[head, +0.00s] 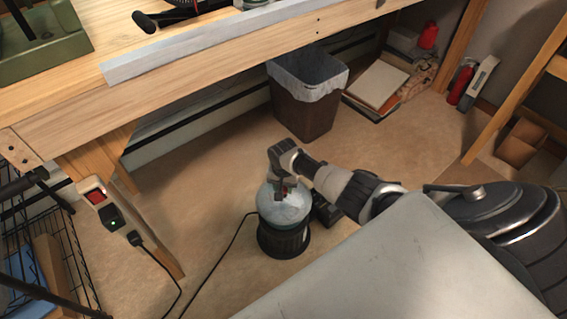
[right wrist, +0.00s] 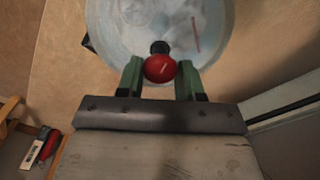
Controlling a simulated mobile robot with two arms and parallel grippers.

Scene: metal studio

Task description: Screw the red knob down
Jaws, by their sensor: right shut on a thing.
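The red knob (right wrist: 159,68) shows in the right wrist view between the two green fingers of my right gripper (right wrist: 160,82), which is shut on it. Behind the knob is the pale, round, cloudy top (right wrist: 120,35) of a device. In the head view this domed device (head: 285,208) stands on the floor on a black ribbed base (head: 284,241). My right gripper (head: 284,188) comes in from the right and reaches down over the dome, hiding most of the knob. My left gripper is not in view.
A wooden workbench (head: 220,62) crosses the upper left. A dark bin with a liner (head: 306,103) stands behind the device. A black cable (head: 222,262) runs along the floor to the left. A wire basket (head: 50,245) is at lower left. Open floor lies left of the device.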

